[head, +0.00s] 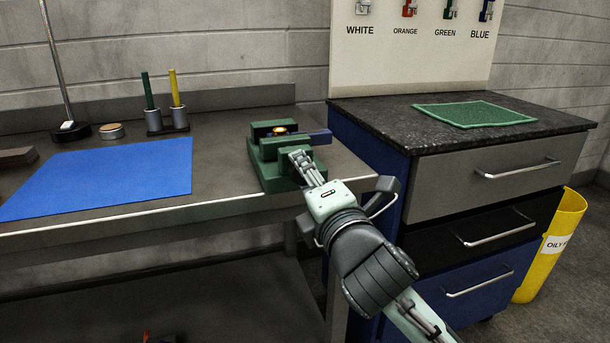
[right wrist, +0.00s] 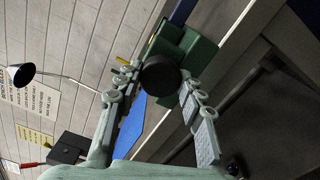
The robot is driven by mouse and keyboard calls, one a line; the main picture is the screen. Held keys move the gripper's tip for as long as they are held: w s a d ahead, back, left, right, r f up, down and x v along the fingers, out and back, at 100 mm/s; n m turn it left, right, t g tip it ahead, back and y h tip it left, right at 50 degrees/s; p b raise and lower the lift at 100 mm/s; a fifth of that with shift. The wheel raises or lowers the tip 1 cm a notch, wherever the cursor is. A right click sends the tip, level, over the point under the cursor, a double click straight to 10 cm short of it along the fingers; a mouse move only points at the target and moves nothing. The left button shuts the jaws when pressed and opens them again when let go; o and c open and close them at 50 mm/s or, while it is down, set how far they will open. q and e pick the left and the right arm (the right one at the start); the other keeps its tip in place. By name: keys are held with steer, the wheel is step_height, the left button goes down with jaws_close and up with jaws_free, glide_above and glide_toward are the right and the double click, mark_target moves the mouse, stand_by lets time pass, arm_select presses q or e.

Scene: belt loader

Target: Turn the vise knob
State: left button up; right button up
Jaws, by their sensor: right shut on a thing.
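The green vise (head: 268,165) stands near the right end of the workbench, by the front edge. It also shows in the right wrist view (right wrist: 197,52). The round black vise knob (right wrist: 162,76) sits between the fingers of my right gripper (right wrist: 158,84), which is shut on it. In the head view my right gripper (head: 300,162) reaches the vise's front from the lower right and hides the knob. A small brass-coloured part (head: 280,130) and a dark blue bar (head: 318,136) show at the vise's top. My left gripper is not in view.
A blue mat (head: 110,175) lies left of the vise on the workbench (head: 215,165). Behind are a holder (head: 165,122) with green and yellow sticks and a lamp stand (head: 70,130). Right are a drawer cabinet (head: 380,115) with a green mat (head: 472,113), and a yellow bin (head: 560,235).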

steer(key=m, duration=1.2)
steer(key=shift+r, duration=0.1)
stand_by(0.4)
steer(key=o, duration=1.2)
steer(key=shift+c, duration=0.2)
steer(key=v, duration=0.7)
steer(key=shift+s, duration=0.25)
steer(key=shift+d, duration=0.1)
